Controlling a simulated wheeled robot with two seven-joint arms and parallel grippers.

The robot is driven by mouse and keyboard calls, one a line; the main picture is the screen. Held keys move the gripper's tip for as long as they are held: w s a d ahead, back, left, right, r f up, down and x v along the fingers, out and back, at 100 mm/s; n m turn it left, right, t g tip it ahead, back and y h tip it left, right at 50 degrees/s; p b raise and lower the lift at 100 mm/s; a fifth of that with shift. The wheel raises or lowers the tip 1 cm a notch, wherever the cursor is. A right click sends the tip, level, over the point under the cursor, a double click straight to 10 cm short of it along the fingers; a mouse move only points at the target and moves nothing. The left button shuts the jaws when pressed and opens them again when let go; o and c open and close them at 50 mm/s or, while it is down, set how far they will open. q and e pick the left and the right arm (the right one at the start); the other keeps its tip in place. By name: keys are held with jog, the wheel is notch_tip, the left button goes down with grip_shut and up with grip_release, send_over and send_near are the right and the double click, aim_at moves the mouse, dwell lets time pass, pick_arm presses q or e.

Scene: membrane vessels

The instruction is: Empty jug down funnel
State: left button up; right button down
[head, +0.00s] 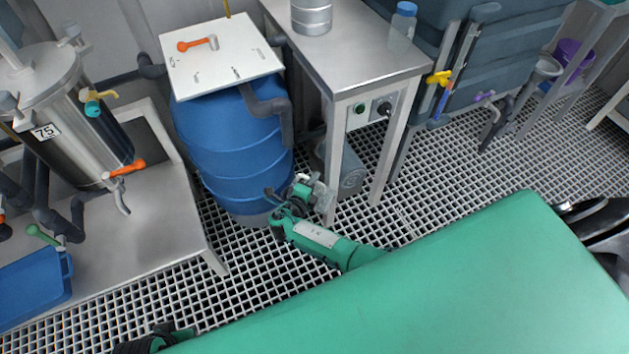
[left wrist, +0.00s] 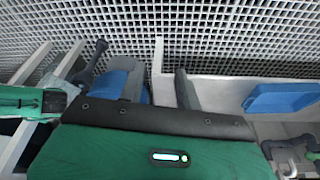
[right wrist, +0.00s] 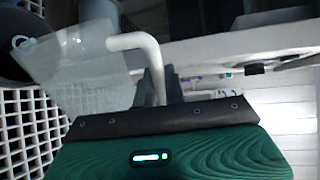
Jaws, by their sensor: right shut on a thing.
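My right gripper (head: 300,192) is low in front of the blue drum in the head view. It is shut on the white handle of a clear jug (right wrist: 75,62), seen at the left of the right wrist view; what is in the jug is not clear. A grey funnel-shaped cup (head: 547,67) stands at the far right of the head view, beside a purple bucket, well away from the jug.
A blue drum (head: 230,140) with a white lid stands by a steel bench (head: 362,50). A motor (head: 345,175) sits under the bench. A steel vessel (head: 60,100) and a blue tray (head: 35,285) are at left. Open grating (head: 440,190) lies to the right.

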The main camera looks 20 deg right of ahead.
aim_at(303, 175)
jog(key=shift+w+a+r, duration=0.15)
jog(key=shift+w+r, duration=0.05)
jog(key=shift+r, duration=0.05)
jog(key=shift+w+a+r+n+p, duration=0.2)
jog(key=shift+w+n+p, duration=0.1)
jog(key=shift+p, duration=0.2)
pick_arm(q)
jog(key=shift+g, duration=0.3)
jog(key=shift+f, duration=2.1)
pick_arm(e)
jog(key=shift+w+a+r+n, duration=0.1)
jog(key=shift+w+a+n, duration=0.1)
jog(key=shift+a+n, duration=0.1)
pick_arm(q)
jog(key=shift+d, duration=0.1)
pick_arm(e)
jog(key=shift+w+a+r+p, duration=0.15)
jog(key=shift+w+p, duration=0.05)
jog(key=shift+p, duration=0.15)
jog(key=shift+w+a+r+n+g, duration=0.15)
jog(key=shift+w+a+n+g, duration=0.2)
jog(key=shift+w+n, duration=0.2)
pick_arm(q)
jog(key=shift+w+f, duration=0.15)
jog(key=shift+f, duration=0.35)
pick_arm(e)
jog(key=shift+w+a+r+n+h, duration=0.1)
jog(key=shift+w+a+n+h, duration=0.1)
jog(key=shift+n+h, duration=0.1)
